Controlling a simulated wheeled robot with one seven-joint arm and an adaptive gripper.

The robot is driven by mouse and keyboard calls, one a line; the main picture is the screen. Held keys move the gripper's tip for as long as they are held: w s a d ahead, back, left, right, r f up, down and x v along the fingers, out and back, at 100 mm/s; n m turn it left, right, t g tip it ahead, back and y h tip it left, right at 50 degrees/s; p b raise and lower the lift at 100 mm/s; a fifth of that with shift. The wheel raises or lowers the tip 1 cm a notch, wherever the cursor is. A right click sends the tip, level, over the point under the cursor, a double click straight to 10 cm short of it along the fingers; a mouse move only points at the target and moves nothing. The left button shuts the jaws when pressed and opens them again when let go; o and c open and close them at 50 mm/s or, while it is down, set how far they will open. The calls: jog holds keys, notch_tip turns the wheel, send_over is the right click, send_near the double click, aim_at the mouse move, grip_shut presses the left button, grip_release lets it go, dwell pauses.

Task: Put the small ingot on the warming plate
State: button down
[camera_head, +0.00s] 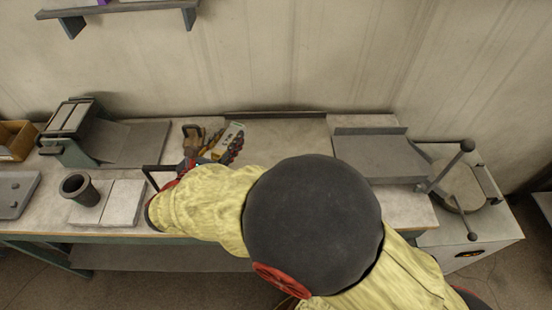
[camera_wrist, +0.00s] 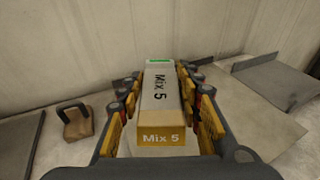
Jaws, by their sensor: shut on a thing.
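My gripper (camera_wrist: 158,92) is shut on a long box (camera_wrist: 160,95) marked "Mix 5", pale on top with an orange-brown near end and a green strip at the far end. The fingers press on both long sides of the box. In the head view the box (camera_head: 231,134) shows above the back half of the bench, partly covered by the fingers. I cannot pick out a small ingot in either view. A flat grey plate with small knobs (camera_head: 14,192) lies at the bench's left end; I cannot tell whether it is the warming plate.
A dark cup (camera_head: 77,189) stands by pale slabs (camera_head: 123,203) at front left. A green-framed device (camera_head: 68,125) stands behind. A brown block with a dark handle (camera_wrist: 78,122) is left of my gripper. A grey tray (camera_head: 380,158) lies right. My arm hides the bench middle.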

jog(key=shift+s+a, duration=0.5)
jog(key=shift+d+f, duration=0.1)
jog(key=shift+f, duration=0.05)
jog(key=w+d+f+b, duration=0.3)
jog(key=d+f, duration=0.1)
jog(key=d, duration=0.4)
jog(key=b, duration=0.3)
send_over(270, 155)
jog(key=s, duration=0.3)
jog(key=f, duration=0.5)
jog(key=shift+w+a+f, duration=0.15)
jog(key=shift+w+f, duration=0.05)
notch_tip(270, 155, down, 4)
jog(key=shift+w+r+b, duration=0.1)
jog(key=shift+r+b, duration=0.1)
jog(key=shift+b, duration=0.75)
jog(key=shift+r, duration=0.1)
jog(key=c, duration=1.2)
grip_release()
jog(key=shift+c, duration=0.2)
